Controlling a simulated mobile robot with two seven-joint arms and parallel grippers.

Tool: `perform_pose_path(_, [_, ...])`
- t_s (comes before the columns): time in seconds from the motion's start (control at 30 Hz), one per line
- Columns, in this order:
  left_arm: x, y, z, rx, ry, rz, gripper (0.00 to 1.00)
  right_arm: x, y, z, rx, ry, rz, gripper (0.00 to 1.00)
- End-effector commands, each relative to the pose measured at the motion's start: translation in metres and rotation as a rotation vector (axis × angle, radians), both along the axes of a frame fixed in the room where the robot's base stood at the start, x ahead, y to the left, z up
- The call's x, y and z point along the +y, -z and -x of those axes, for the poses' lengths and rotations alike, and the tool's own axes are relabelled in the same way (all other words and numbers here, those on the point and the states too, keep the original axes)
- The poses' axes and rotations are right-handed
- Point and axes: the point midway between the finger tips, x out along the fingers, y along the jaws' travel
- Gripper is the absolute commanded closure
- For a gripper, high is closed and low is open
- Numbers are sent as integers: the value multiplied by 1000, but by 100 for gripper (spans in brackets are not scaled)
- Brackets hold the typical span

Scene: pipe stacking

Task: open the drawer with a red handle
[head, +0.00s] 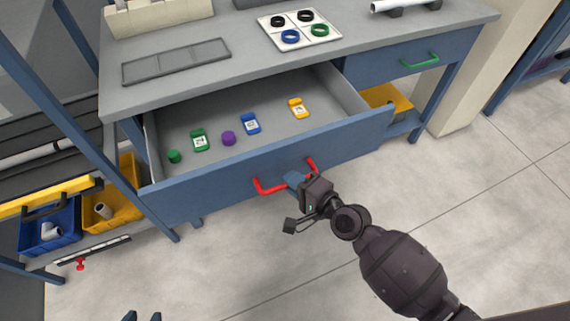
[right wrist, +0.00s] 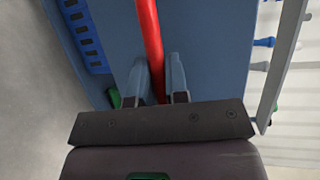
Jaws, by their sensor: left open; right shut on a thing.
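The blue drawer (head: 230,171) with the red handle (head: 270,188) is pulled well out from under the workbench. Small items lie inside it: a green cap, a green labelled piece (head: 199,140), a purple cap (head: 228,138), a blue labelled piece (head: 251,124) and a yellow labelled piece (head: 298,108). My right gripper (head: 297,180) is shut on the middle of the red handle. In the right wrist view the red handle (right wrist: 149,40) runs between the two fingers. My left gripper (head: 143,316) shows only as fingertips at the bottom edge, open and away from the drawer.
The grey workbench top (head: 240,65) holds a grey tray (head: 176,61) and a white board with coloured rings (head: 299,30). A second drawer with a green handle (head: 420,61) is shut at right. Blue and yellow bins stand at left. The floor in front is clear.

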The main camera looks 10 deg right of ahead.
Motion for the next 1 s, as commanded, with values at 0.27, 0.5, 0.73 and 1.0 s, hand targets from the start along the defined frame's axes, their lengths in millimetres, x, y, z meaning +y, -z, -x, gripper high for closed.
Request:
perform_pose_path(0.27, [0,-1,-1,-4,-2,1,57,-8,-1,22,-2,0,1,100])
perform_pose_path(0.5, [0,-1,1,-1,-3,0,57,-8,0,25,-1,0,0,100])
perform_pose_path(0.73, [0,0,2,1,-3,0,57,-8,0,25,-1,0,0,81])
perform_pose_path(1.0, [0,-2,2,-3,-3,1,57,-8,0,25,-1,0,-1,61])
